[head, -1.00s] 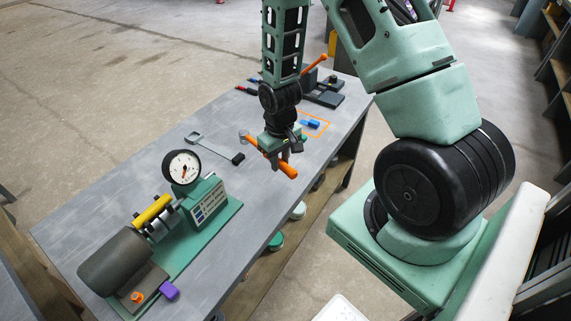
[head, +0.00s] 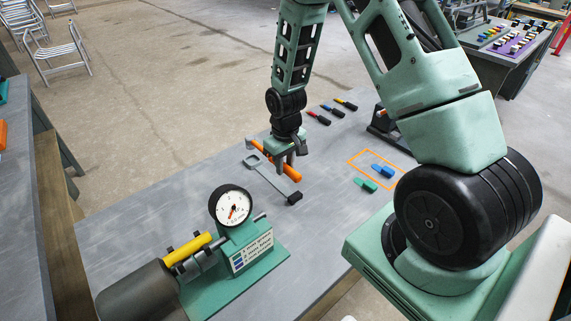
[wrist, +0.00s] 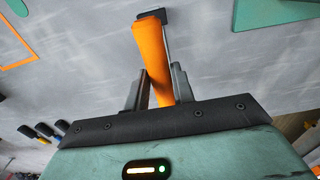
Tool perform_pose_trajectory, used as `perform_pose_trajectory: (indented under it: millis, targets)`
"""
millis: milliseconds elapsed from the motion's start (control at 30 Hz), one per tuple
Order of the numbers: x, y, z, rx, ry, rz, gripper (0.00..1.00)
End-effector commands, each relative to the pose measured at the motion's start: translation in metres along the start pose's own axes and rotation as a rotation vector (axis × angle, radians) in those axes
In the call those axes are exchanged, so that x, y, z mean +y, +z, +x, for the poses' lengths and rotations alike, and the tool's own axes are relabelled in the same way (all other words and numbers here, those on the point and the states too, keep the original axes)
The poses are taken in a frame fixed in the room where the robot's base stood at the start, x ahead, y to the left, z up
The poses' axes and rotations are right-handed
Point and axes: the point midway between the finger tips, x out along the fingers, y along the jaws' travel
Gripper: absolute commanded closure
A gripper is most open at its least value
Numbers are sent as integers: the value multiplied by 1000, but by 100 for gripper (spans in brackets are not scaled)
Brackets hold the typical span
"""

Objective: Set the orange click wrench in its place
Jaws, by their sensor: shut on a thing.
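The orange click wrench (head: 293,173) is in my gripper (head: 285,163), above the bench. The wrist view shows its orange handle (wrist: 148,50) passing between the two fingers of my gripper (wrist: 158,82), which are shut on it. The far end of the wrench is partly hidden behind the gripper in the head view. An orange outline (head: 357,155) is marked on the bench to the right of the gripper. The outline also shows at the left of the wrist view (wrist: 18,66).
A grey wrench with a black end (head: 273,181) lies on the bench close to the gripper. A gauge tester (head: 231,207) stands at the front left. A green piece (head: 366,185) lies near the outline. Several dark-handled tools (head: 333,111) lie at the back.

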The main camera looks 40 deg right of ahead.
Motion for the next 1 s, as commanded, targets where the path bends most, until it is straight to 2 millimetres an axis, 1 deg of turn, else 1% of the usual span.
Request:
perform_pose_trajectory:
  millis: [100, 267, 600, 700, 767, 1000]
  targets:
    - [0, 0, -1, 3, 0, 0, 100]
    - [0, 0, 8, 3, 0, 0, 100]
    - [0, 1, 39, 3, 0, 0, 100]
    - [0, 1, 45, 4, 0, 0, 100]
    - [0, 1, 47, 4, 0, 0, 100]
    - [0, 1, 44, 4, 0, 0, 100]
